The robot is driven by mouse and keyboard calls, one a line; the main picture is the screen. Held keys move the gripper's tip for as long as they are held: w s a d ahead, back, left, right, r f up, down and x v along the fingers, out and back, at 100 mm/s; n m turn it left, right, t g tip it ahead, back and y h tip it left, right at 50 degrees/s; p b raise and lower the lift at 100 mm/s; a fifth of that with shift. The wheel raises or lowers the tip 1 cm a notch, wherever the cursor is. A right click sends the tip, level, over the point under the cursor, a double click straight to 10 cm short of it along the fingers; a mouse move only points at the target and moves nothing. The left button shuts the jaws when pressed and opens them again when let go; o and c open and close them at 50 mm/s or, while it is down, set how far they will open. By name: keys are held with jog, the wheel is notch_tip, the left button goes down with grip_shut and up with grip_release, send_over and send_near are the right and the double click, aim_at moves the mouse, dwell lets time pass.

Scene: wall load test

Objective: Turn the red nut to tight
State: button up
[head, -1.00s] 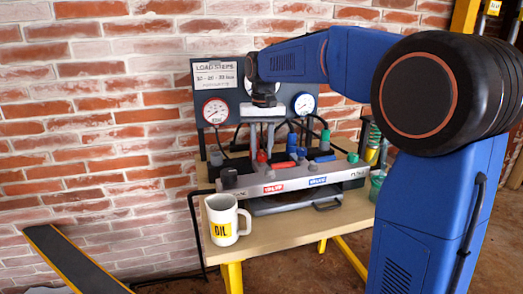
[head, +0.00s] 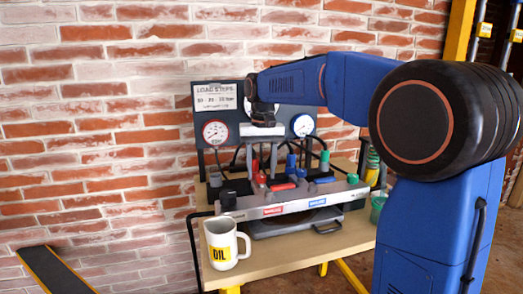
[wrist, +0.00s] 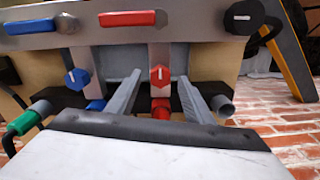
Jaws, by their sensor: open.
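In the head view my gripper (head: 264,158) points down over the red fittings of the bench rig (head: 240,207). The nut itself is hard to make out there.
A blue knob (wrist: 77,79) and a red handle (wrist: 127,18) are close by in the wrist view. A white OIL mug (head: 221,257) stands at the bench's front left. A brick wall (head: 90,140) is behind.

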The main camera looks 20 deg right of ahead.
aim_at(262, 175)
notch_tip(262, 175, up, 17)
jog(key=shift+d, duration=0.15)
dwell(0.4)
jog(key=shift+f, duration=0.1)
jog(key=s+d+f+n+t, duration=0.1)
jog(key=s+d+f, duration=0.1)
jog(key=s+f, duration=0.55)
jog(key=s+d+f+t, duration=0.2)
jog(key=s+f, duration=0.2)
jog(key=s, duration=0.7)
jog(key=s+d+f+n+t, duration=0.1)
jog(key=s+d+f, duration=0.1)
jog(key=s+f, duration=1.3)
notch_tip(262, 175, down, 4)
jog(key=shift+s+d+f+t, duration=0.15)
jog(key=shift+s+d+t, duration=0.1)
jog(key=shift+t, duration=0.15)
jog(key=shift+c, duration=0.6)
